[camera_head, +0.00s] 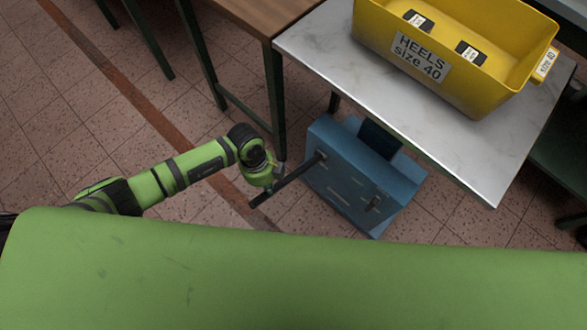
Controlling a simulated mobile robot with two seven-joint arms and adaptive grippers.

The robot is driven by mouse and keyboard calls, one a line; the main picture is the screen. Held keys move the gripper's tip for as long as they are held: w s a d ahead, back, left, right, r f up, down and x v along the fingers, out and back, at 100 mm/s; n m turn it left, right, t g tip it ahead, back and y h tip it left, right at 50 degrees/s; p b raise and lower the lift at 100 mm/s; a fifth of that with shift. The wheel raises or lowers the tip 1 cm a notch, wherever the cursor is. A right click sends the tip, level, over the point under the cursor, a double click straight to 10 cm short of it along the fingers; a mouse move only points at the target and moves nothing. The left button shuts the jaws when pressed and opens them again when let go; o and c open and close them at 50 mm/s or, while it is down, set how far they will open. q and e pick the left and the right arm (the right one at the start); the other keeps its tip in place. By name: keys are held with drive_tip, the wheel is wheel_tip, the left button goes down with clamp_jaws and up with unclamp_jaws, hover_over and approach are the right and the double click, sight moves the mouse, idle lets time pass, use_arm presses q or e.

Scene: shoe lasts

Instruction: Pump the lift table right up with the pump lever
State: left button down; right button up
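The lift table has a pale marbled top (313,45) and a blue base (345,185) low under it near the floor. The dark pump lever (263,197) sticks out from the blue base toward the lower left, sloping across the picture. My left gripper (278,180) is at the lever, about midway along it, and seems to touch it. Its fingers are small and partly hidden by the wrist, so their closure is unclear. My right gripper is not in view.
A yellow crate (480,92) labelled "HEELS size 40" stands on the lift table's top. A brown wooden table (262,14) with dark green legs stands beside it at the upper left. Tiled floor (75,125) with a brown stripe lies clear at the left.

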use_arm(q)
drive_tip(key=shift+f, duration=0.15)
drive_tip(key=f+b, duration=0.2)
drive_tip(key=f, duration=0.1)
drive_tip(key=f+b, duration=0.2)
drive_tip(key=shift+s, duration=0.25)
drive_tip(key=shift+d, duration=0.1)
wheel_tip(320, 180, up, 6)
drive_tip(key=p, duration=0.6)
drive_tip(key=shift+w+f, duration=0.1)
drive_tip(key=shift+f, duration=0.2)
drive_tip(key=shift+w, duration=0.1)
